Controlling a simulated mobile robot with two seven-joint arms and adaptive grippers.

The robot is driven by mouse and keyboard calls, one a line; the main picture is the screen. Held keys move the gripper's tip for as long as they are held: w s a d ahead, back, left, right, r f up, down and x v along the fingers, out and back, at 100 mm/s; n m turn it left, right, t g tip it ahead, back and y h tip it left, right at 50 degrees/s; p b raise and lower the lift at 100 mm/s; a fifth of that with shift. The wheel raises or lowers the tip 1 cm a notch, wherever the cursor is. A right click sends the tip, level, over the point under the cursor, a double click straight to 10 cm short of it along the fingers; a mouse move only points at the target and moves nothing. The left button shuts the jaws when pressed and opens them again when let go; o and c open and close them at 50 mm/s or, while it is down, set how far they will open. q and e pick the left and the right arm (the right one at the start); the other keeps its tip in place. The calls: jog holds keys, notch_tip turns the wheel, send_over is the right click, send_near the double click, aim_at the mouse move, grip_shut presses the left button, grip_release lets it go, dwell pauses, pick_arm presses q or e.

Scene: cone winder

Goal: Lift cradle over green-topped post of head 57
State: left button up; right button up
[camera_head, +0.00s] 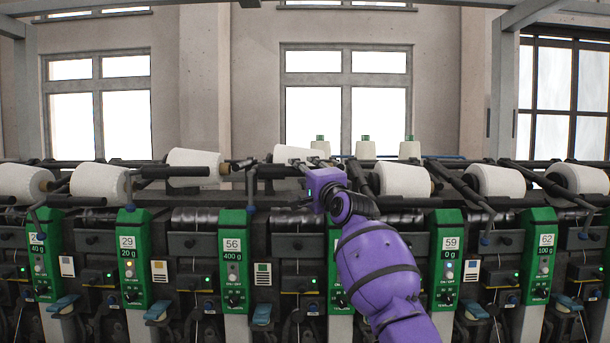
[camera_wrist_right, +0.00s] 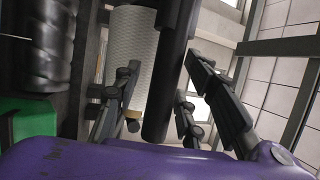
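My right arm, purple, comes in from the lower right in the head view. Its wrist and gripper end (camera_head: 327,186) is among the dark cradle bars at the middle heads. The arm covers most of a green-fronted post (camera_head: 334,245) between the posts marked 56 (camera_head: 232,255) and 59 (camera_head: 447,255), so its number is hidden. A white cone (camera_head: 295,154) lies behind the wrist. In the right wrist view, a dark round bar (camera_wrist_right: 168,80) stands beside a white cone (camera_wrist_right: 130,55). Dark jointed parts lie on either side; I cannot clearly separate fingers from cradle. My left gripper is not in view.
More white cones (camera_head: 100,180) lie along the machine with dark cradle arms between them. White spools with green tops (camera_head: 365,148) stand behind. Blue levers (camera_head: 262,314) stick out below. A grey frame post (camera_head: 502,90) rises at right.

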jog(key=shift+f, duration=0.1)
jog(key=shift+s+d+f, duration=0.1)
jog(key=shift+s, duration=0.15)
jog(key=v, duration=1.1)
jog(key=shift+s, duration=0.2)
jog(key=shift+d, duration=0.1)
dwell(0.6)
